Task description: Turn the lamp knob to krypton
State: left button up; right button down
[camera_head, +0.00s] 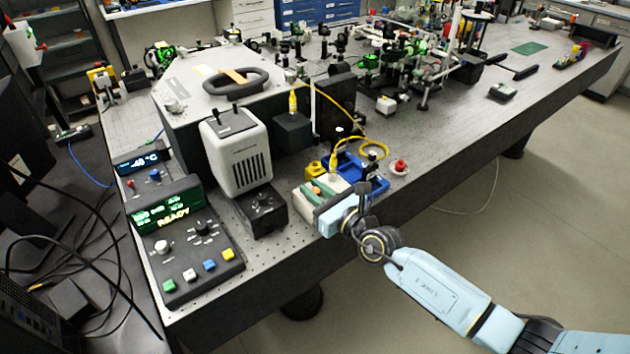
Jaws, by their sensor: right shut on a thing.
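The pale lamp housing (238,150) stands on the bench at left centre. Its black base (270,222) has a small dark knob (262,199) on top; its marks are too small to read. My right gripper (328,208) is to the right of this base, at the bench's front edge beside a small tray of parts, apart from the knob. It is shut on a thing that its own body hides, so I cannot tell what. My left gripper is not in view.
A control console (205,262) with knobs and coloured buttons is at front left, below a green display (166,211) reading READY. A blue tray (375,186) and a looped yellow fibre (375,147) lie behind my right gripper. Optics crowd the far bench.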

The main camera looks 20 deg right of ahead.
dwell(0.3)
jog(key=c, duration=1.3)
grip_release()
jog(key=shift+c, duration=0.2)
jog(key=shift+s, duration=0.1)
jog(key=v, duration=1.3)
jog(key=shift+s, duration=0.15)
